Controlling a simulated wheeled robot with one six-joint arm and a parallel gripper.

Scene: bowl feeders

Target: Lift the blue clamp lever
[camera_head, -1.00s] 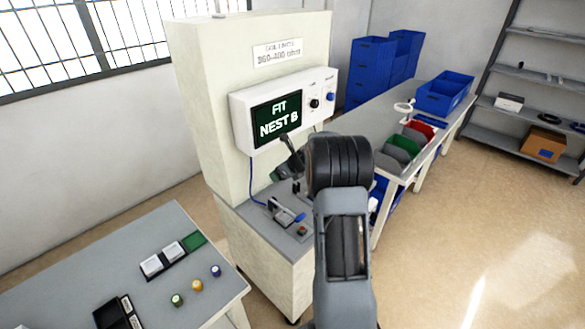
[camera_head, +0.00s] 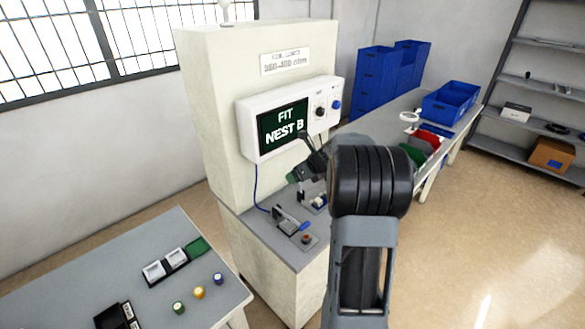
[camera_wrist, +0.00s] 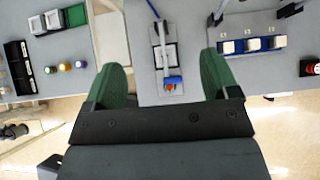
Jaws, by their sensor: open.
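The blue clamp lever (camera_head: 302,226) is the blue-tipped handle of a small grey clamp (camera_head: 287,218) on the machine's side ledge. In the wrist view the blue lever (camera_wrist: 173,82) lies beyond my fingers and between them in the picture, nearer the right finger. My gripper (camera_wrist: 161,64) has two green fingers spread wide with nothing between them. In the head view my gripper (camera_head: 303,172) is above and right of the clamp, apart from it, partly hidden by my own arm.
In the wrist view, blue nests with white blocks (camera_wrist: 253,45) stand at right, under another lever. A table (camera_head: 150,240) with small coloured cylinders (camera_head: 199,292) is at left. The machine's screen (camera_head: 284,127) reads "FIT NEST B".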

